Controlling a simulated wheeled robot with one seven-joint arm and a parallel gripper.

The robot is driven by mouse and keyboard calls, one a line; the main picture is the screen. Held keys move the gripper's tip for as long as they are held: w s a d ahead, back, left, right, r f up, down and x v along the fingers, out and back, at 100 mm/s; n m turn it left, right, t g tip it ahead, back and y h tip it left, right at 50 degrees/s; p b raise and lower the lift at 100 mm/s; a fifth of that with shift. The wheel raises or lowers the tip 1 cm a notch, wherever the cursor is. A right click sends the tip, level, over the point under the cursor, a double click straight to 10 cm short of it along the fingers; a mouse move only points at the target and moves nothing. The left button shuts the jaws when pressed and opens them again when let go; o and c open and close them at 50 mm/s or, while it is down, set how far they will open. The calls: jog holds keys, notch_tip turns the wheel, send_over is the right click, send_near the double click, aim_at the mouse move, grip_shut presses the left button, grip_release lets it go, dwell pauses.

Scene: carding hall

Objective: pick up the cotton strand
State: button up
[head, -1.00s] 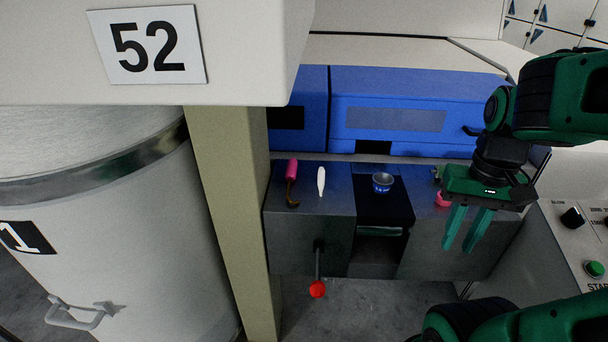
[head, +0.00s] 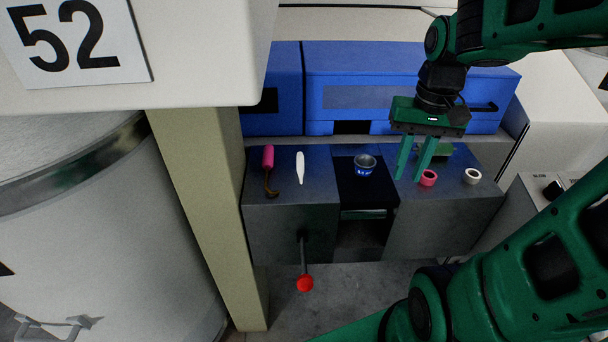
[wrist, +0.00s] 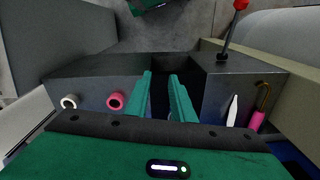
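The cotton strand (head: 300,168) is a slim white piece lying on the left part of the dark metal bench top (head: 320,160). It also shows in the wrist view (wrist: 232,111), to the right of the fingers. My gripper (head: 412,178) is open, with its two green fingers apart and nothing between them. It hangs over the right part of the bench, well to the right of the strand. In the wrist view the fingers (wrist: 163,118) point toward the dark recess.
A pink-handled hook (head: 268,160) lies just left of the strand. A pink ring (head: 428,178) and a white ring (head: 472,176) are at right. A red-knobbed lever (head: 305,283) sticks out in front. Blue housing (head: 400,95) stands behind.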

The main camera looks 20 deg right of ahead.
jog(key=w+a+n+y, duration=0.1)
jog(key=w+a, duration=0.3)
jog(key=w, duration=0.9)
jog(key=n+y, duration=0.2)
jog(key=y, duration=0.1)
send_near(300, 156)
jog(key=shift+t, duration=0.3)
jog(key=x, duration=0.5)
jog(key=w+d+x, duration=0.1)
jog(key=x, duration=0.2)
jog(key=shift+a+f, duration=0.15)
jog(key=shift+f, duration=0.25)
grip_shut()
